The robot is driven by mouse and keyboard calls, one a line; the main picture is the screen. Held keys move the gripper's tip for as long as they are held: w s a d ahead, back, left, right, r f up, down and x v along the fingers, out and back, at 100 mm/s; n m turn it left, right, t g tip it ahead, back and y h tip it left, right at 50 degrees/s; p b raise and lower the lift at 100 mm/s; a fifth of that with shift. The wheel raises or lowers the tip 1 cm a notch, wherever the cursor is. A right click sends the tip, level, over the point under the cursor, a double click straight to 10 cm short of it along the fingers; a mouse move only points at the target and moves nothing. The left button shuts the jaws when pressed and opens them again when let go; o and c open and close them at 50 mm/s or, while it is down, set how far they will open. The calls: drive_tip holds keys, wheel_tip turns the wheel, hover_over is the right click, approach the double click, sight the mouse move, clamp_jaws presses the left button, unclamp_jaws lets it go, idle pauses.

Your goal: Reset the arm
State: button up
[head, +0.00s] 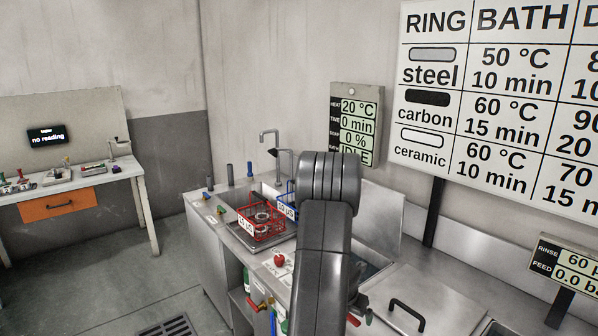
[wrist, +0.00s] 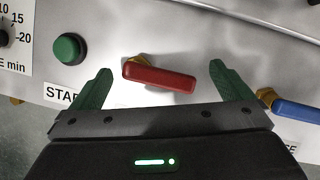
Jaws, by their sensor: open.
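My gripper (wrist: 160,70) shows in the wrist view with its two green fingers apart and nothing held. A red lever handle (wrist: 160,78) on a brass fitting lies ahead of it, roughly between the fingertips. I cannot tell whether a finger touches it.
A green button (wrist: 67,48) sits left of the handle, a blue lever handle (wrist: 298,110) to the right. On the counter stand a red basket (head: 262,232) and a tap (head: 268,140). A workbench (head: 130,168) is far left, with open floor between.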

drive_tip(key=p+v, duration=0.6)
drive_tip(key=v, duration=0.8)
drive_tip(key=w+d+m+g+y+b, duration=0.2)
drive_tip(key=m+b, duration=0.8)
drive_tip(key=m, duration=0.8)
drive_tip(key=w+d+g, duration=0.1)
drive_tip(key=w+d, duration=0.1)
drive_tip(key=d, duration=0.1)
drive_tip(key=shift+w+g+y+b, duration=0.2)
drive_tip(key=shift+g+y+b, duration=0.1)
drive_tip(key=shift+g, duration=0.1)
